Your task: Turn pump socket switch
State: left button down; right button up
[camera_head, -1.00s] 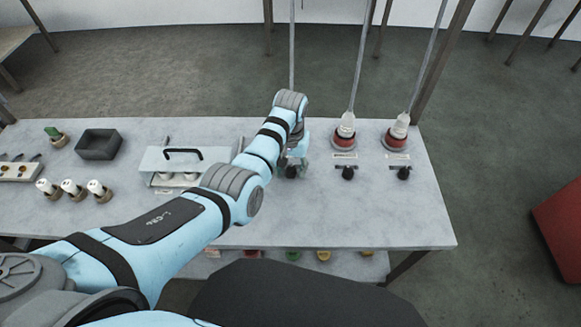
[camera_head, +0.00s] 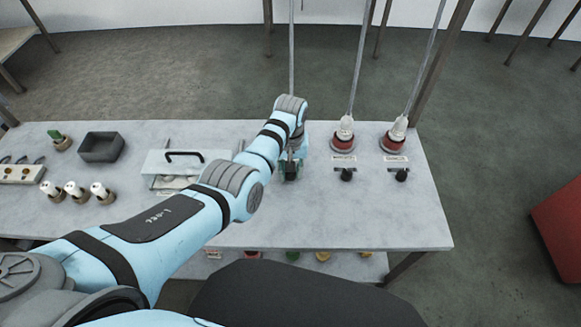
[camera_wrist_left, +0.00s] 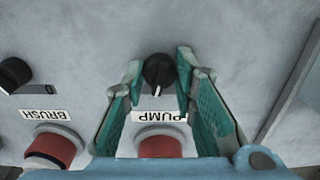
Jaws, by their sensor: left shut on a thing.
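The pump switch is a black round knob with a white pointer mark, in the left wrist view (camera_wrist_left: 158,72). It sits beside a white PUMP label (camera_wrist_left: 158,116), with a red socket (camera_wrist_left: 160,143) on the label's other side. My left gripper (camera_wrist_left: 159,66) has its two teal fingers on either side of this knob and is shut on it. In the head view my left gripper (camera_head: 290,168) is over the leftmost knob of the row, and the wrist hides most of the pump socket. My right gripper is not in view.
Two more red sockets (camera_head: 343,143) (camera_head: 394,143) with plugs, hanging cables and black knobs (camera_head: 346,174) (camera_head: 402,174) stand to the right. The BRUSH label (camera_wrist_left: 46,115) shows beside one. A handled cover (camera_head: 184,160), a grey tray (camera_head: 101,147) and white-topped items (camera_head: 75,190) lie left. The front right table is clear.

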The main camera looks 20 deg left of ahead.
pick_arm(q)
jog(key=n+p, duration=0.1)
jog(key=n, duration=0.3)
jog(key=shift+n, duration=0.3)
jog(key=n, duration=0.4)
jog(key=shift+w+p, duration=0.1)
jog(key=shift+p, duration=0.25)
jog(key=shift+n, duration=0.3)
jog(key=c, duration=1.3)
grip_release()
jog(key=shift+a, duration=0.1)
notch_tip(320, 180, up, 12)
jog(key=shift+f, duration=0.1)
